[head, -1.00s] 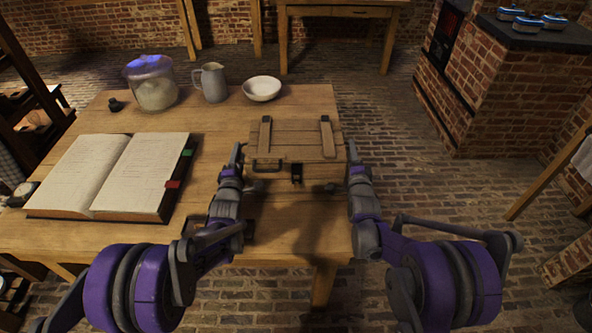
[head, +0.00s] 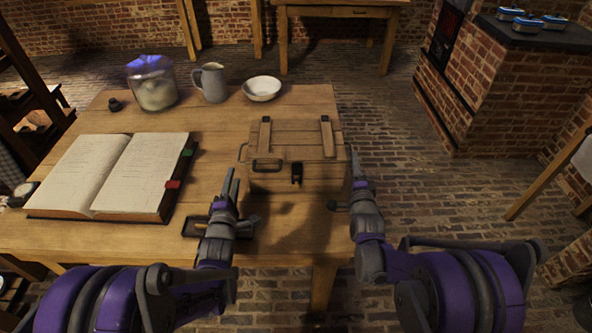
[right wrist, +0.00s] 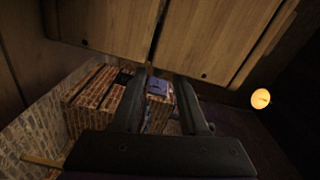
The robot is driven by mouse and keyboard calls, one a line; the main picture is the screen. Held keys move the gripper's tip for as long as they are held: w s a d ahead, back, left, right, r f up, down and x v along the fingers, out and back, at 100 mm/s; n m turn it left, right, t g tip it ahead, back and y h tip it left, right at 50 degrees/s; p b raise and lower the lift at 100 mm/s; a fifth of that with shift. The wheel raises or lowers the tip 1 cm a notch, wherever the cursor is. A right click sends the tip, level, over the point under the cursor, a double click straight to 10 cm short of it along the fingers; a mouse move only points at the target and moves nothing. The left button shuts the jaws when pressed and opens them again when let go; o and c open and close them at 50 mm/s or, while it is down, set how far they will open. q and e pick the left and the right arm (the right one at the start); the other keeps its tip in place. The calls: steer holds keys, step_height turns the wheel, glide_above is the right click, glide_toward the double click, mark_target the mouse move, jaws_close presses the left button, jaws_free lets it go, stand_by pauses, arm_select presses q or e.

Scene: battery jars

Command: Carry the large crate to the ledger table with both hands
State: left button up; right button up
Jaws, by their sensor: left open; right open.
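The large crate (head: 322,178) is a wooden box with a lid, two straps on top, a dark front latch and dark handles. It sits upright on the right part of the ledger table (head: 200,245). My left gripper (head: 231,182) is open and empty, just left of the crate's near left corner, apart from it. My right gripper (head: 353,163) is open, close beside the crate's right side; the head view does not show whether it touches. In the right wrist view its open fingers (right wrist: 162,95) have nothing clearly between them, with wooden boards close above.
An open ledger (head: 110,175) lies on the table's left. A glass jar (head: 153,90), a grey jug (head: 211,83) and a white bowl (head: 262,89) stand along the back. A dark tray (head: 195,226) lies near my left gripper.

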steer(key=s, duration=0.6)
steer(key=shift+s+a, duration=0.1)
steer(key=shift+s, duration=0.2)
steer(key=shift+r, duration=0.1)
